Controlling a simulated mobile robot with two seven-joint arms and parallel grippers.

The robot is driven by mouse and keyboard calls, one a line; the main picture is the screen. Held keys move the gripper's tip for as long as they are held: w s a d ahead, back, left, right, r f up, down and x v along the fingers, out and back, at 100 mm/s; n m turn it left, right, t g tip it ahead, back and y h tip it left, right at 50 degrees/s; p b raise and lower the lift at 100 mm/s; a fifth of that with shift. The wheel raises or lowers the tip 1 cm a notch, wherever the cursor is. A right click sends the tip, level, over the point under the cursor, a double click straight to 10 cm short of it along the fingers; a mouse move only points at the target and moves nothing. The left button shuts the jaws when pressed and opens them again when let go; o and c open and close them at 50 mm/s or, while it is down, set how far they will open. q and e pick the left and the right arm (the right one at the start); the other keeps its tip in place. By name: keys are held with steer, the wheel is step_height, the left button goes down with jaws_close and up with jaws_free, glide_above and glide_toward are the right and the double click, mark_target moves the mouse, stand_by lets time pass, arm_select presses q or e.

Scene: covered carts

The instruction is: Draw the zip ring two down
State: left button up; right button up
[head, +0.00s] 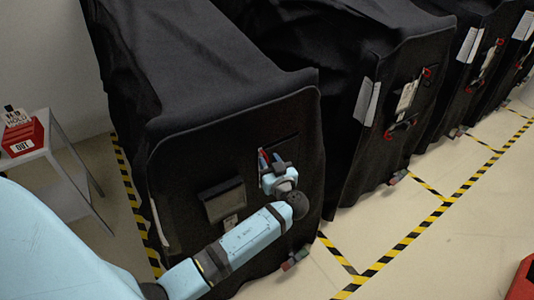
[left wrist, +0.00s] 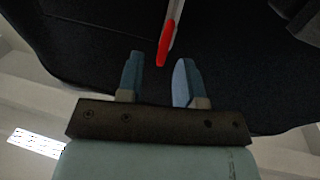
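The nearest cart wears a black cover (head: 210,140) with a zipped front panel. A small red piece (head: 262,158), perhaps the zip ring, shows on that panel right beside my left gripper (head: 274,165). In the left wrist view a red-tipped thin piece (left wrist: 166,45) hangs from the top edge, ahead of and between the fingertips. It looks seen edge-on, so I cannot tell if it is a ring. My left gripper (left wrist: 157,75) has its fingers apart, with no contact visible. My right gripper is not in view.
A flap pocket (head: 223,198) is on the near panel. More covered carts (head: 350,90) stand to the right, with red pieces (head: 388,135) on their fronts. A side table (head: 45,160) holds a red box (head: 22,138) at left. Striped tape (head: 410,235) marks open floor.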

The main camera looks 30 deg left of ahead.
arm_select(q)
steer(key=shift+x, duration=1.15)
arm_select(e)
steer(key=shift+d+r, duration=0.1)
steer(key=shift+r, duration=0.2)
arm_select(q)
jaws_close()
steer(key=shift+f, duration=0.1)
step_height(320, 180, down, 14)
steer(key=b, duration=1.7)
steer(key=shift+f, duration=0.2)
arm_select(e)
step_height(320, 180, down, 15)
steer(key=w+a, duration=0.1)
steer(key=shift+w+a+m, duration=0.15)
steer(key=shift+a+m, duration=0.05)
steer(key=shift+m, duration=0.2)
